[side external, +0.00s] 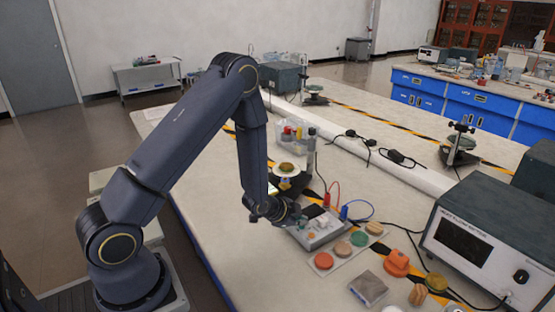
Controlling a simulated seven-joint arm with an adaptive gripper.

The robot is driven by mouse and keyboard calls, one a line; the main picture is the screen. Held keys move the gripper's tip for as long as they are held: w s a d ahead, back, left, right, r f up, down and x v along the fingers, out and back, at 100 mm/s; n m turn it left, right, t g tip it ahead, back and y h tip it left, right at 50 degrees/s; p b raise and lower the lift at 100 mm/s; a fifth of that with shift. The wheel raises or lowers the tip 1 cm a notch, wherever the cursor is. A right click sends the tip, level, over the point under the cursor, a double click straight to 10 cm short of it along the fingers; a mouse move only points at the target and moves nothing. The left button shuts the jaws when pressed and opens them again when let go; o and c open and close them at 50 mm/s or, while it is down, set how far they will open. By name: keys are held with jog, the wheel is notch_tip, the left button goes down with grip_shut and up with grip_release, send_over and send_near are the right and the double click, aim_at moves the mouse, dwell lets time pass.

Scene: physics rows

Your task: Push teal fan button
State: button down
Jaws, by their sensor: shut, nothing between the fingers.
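A strip with several round pieces lies on the bench in the side view. A teal round piece (358,239) sits on it between tan ones, and I cannot tell for sure that it is the fan button. A grey box (318,229) with small parts on top and red and blue leads stands just behind the strip. My gripper (298,219) is low at the left end of this box, apart from the teal piece and to its left. It is small and partly hidden by my wrist, and appears shut and empty. Whether it touches the box cannot be told.
An orange block (396,263) and a clear-topped grey case (368,288) lie in front at the right. A large instrument (480,240) stands at the far right. A dish with a round item (287,168) and a clear bin (290,135) stand behind my gripper.

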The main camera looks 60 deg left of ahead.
aim_at(300, 227)
dwell(0.3)
jog(key=shift+r, duration=0.45)
jog(key=shift+r, duration=3)
